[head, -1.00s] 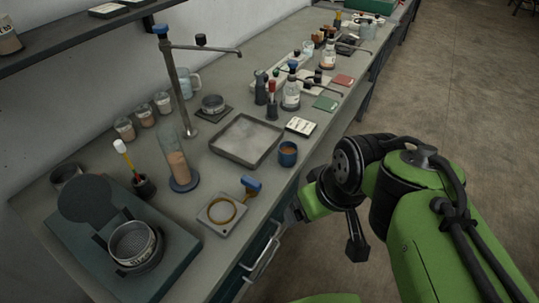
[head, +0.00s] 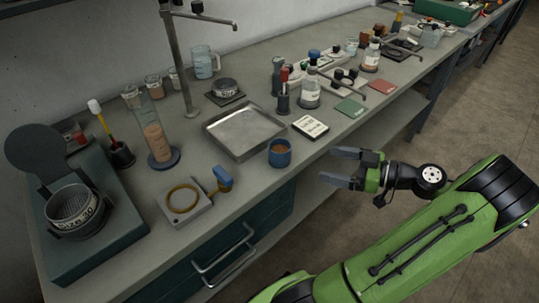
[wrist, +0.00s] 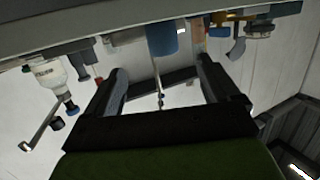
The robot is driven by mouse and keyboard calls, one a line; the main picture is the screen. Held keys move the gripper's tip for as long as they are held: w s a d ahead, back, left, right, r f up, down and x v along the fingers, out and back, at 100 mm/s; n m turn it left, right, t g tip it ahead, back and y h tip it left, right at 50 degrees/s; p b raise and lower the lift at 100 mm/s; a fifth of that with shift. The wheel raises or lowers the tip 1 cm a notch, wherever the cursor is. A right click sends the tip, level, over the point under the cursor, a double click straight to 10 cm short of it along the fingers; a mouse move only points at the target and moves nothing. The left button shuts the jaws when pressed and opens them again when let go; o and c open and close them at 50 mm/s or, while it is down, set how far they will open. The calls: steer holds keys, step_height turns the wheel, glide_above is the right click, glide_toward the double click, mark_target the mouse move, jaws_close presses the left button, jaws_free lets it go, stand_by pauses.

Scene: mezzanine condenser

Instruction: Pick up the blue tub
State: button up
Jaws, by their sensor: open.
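The blue tub (head: 280,153), a small round cup with brown contents, stands upright near the front edge of the bench. My gripper (head: 342,167) is open and empty, to the right of the tub and out past the bench's front edge. Its fingers point left toward the tub, with a clear gap between. In the wrist view, which looks upside down, the blue tub (wrist: 162,39) shows beyond and between the spread fingers of my gripper (wrist: 162,68). Nothing is between the fingers.
A metal tray (head: 245,131) lies behind the tub, and a white labelled box (head: 310,127) is to its right. A blue-handled item (head: 222,178) and a pale block with a ring (head: 184,201) are to its left. Drawer handles (head: 223,257) protrude below the bench edge.

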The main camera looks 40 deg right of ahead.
mark_target(289, 157)
steer(key=b+x, duration=0.3)
steer(key=x, duration=1.2)
steer(key=shift+w+a+f+b, duration=0.15)
steer(key=shift+b, duration=0.25)
steer(key=c, duration=1.1)
steer(key=shift+r+p, duration=1.95)
steer(key=shift+r, duration=3.1)
